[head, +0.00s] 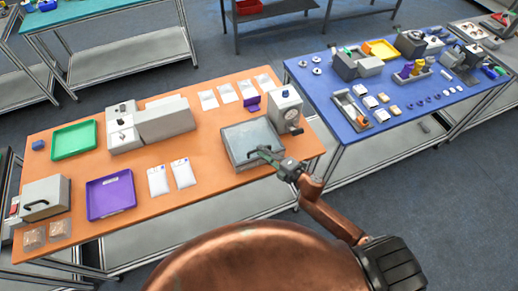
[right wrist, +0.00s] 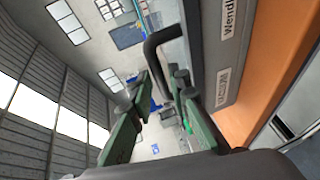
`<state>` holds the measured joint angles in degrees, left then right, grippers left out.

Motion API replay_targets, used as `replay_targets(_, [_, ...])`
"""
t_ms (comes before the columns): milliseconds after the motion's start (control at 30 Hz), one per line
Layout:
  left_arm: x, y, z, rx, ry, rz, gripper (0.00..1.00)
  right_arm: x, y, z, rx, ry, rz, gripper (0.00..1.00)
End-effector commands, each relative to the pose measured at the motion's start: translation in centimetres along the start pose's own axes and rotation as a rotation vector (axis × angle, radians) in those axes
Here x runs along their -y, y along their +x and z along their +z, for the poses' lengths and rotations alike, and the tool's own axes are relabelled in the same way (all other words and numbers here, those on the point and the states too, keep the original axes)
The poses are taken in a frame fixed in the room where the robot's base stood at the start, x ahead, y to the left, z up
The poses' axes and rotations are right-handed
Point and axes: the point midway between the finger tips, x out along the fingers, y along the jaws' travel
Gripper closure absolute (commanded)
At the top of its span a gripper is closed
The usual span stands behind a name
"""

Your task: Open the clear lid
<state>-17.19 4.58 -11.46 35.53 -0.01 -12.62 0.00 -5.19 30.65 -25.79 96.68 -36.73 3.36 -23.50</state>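The box with the clear lid (head: 246,135) sits near the right end of the orange table, its lid lying flat and closed on top. My right gripper (head: 270,157) is at the box's front edge, by the lid's handle. In the right wrist view the black handle (right wrist: 152,48) stands out from the labelled front face of the box (right wrist: 222,65). The green fingers of the right gripper (right wrist: 162,110) are apart, with the handle's lower part reaching toward the gap between them. I cannot tell whether they touch it. My left gripper is not in view.
On the orange table (head: 220,178) are a grey machine (head: 165,122), a green tray (head: 74,140), a purple tray (head: 110,194), white bags (head: 184,173) and a grey box with handle (head: 45,198). A dial device (head: 287,108) stands close behind the lidded box. A blue table (head: 330,97) is at right.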

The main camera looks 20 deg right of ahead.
Motion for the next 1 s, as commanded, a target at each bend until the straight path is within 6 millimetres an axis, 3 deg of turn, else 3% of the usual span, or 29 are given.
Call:
replay_targets(100, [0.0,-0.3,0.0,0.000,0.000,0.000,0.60,-0.1,1.5,0.0,0.000,0.001,0.001,0.83])
replay_targets(267, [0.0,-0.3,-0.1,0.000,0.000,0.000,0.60,0.0,2.4,0.0,0.000,0.001,0.000,0.83])
replay_targets(533, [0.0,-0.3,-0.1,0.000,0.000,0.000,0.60,0.1,2.5,0.0,0.001,0.001,0.000,0.84])
replay_targets(767, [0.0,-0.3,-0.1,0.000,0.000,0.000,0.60,0.1,2.4,0.0,0.001,0.001,0.000,0.99])
replay_targets(1000, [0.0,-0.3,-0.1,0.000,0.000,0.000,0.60,0.1,2.4,0.0,0.001,0.001,-0.001,1.00])
